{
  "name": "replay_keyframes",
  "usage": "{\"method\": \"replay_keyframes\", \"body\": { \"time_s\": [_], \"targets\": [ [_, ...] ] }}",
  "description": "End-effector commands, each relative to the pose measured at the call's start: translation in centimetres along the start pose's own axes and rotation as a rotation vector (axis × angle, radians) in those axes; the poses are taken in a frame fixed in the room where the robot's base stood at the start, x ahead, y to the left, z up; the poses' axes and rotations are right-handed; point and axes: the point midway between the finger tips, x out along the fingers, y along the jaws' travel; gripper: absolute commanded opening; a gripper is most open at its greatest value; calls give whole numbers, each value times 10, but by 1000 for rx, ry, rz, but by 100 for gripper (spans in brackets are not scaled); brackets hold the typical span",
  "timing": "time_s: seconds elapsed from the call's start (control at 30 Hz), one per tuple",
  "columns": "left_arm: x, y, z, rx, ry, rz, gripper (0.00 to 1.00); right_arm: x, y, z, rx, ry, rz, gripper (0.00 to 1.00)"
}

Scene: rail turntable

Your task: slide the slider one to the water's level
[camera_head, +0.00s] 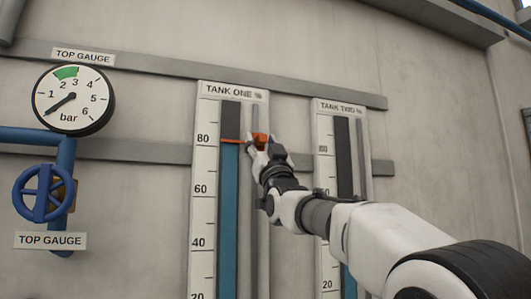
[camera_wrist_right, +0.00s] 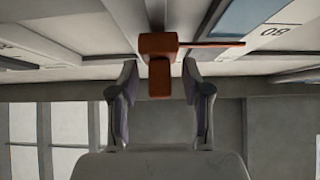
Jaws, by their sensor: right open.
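The orange slider one (camera_head: 260,139) sits on the rail right of the TANK ONE scale. Its thin pointer reaches left across the tube, a little below the 80 mark. The blue water (camera_head: 229,200) of tank one has its top at about the pointer's height, with dark tube above. My right gripper (camera_head: 257,147) is at the slider, partly hiding it. In the right wrist view the slider's orange knob (camera_wrist_right: 160,77) stands between the two open fingers (camera_wrist_right: 159,68), with a gap on each side. My left gripper is not in view.
The TANK TWO panel (camera_head: 324,130) stands to the right, partly behind my right arm. A round pressure gauge (camera_head: 73,99) and a blue valve wheel (camera_head: 44,193) are at the left. Grey horizontal rails (camera_head: 130,150) run along the wall.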

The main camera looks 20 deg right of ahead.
Motion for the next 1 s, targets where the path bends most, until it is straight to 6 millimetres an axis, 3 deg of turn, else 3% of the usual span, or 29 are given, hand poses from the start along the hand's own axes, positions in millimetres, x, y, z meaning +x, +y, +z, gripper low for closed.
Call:
{"method": "replay_keyframes", "body": {
  "time_s": [0.17,0.6,1.0],
  "targets": [
    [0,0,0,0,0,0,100,-20,0,-1,0,-2,0,48],
    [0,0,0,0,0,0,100,-108,0,2,0,-3,-1,48],
    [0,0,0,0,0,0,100,-116,0,2,-4,-1,0,48]
  ]
}}
